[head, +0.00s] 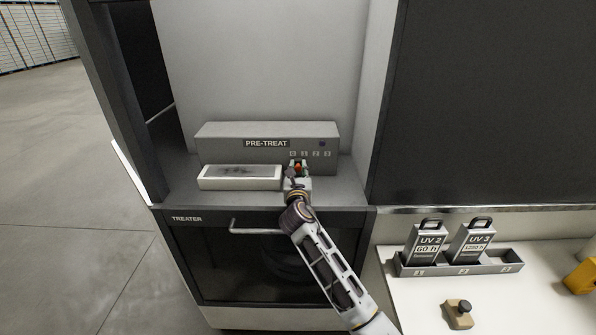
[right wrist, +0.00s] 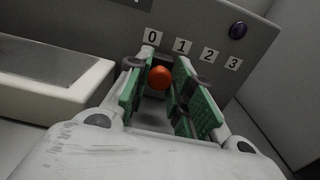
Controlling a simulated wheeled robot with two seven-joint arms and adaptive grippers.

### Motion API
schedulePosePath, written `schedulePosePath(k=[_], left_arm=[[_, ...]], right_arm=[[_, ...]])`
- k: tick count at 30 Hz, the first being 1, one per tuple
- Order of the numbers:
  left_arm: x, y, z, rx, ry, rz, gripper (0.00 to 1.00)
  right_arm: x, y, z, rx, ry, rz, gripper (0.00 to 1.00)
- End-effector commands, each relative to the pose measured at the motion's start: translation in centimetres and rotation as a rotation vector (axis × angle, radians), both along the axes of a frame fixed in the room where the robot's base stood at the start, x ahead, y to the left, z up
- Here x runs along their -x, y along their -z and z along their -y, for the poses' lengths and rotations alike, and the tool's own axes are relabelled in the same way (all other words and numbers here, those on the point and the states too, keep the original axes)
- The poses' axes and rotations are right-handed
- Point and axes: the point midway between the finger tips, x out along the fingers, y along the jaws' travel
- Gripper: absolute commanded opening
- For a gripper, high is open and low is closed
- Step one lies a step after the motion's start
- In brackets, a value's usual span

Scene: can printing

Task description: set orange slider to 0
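The orange slider (right wrist: 160,77) is a round orange knob on the front of the grey PRE-TREAT box, just below the label 0 (right wrist: 152,37). Labels 1, 2 and 3 run to its right. In the head view the slider (head: 298,168) shows small between the fingers of my right gripper (head: 298,172). In the right wrist view the green-padded fingers of my right gripper (right wrist: 160,88) stand apart on both sides of the knob, with gaps visible. Any slot behind the knob is hidden. My left gripper is not in view.
A white-framed tray (head: 240,177) lies left of my right gripper. A blue button (head: 322,143) is at the box's upper right. The TREATER door handle (head: 256,230) is below. UV 2 (head: 428,248) and UV 3 (head: 474,246) cartridges stand in a rack at right.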

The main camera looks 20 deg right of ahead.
Motion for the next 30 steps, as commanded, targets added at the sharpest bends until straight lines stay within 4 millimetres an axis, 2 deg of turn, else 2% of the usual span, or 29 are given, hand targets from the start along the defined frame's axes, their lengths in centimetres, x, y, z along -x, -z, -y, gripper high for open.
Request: schedulePosePath(k=[1,4,13,22,30], left_arm=[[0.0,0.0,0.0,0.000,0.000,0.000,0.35],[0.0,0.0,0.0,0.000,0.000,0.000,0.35],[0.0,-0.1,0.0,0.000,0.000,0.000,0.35],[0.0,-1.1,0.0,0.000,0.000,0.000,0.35],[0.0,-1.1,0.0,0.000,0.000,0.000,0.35]], right_arm=[[0.0,0.0,0.0,0.000,0.000,0.000,0.12],[0.0,0.0,0.0,0.000,0.000,0.000,0.00],[0.0,0.0,-0.2,0.001,0.000,0.000,0.00],[-0.6,-0.2,-2.0,0.000,-0.001,0.000,0.00],[-0.6,0.0,-2.3,-0.001,-0.003,0.001,0.00]])
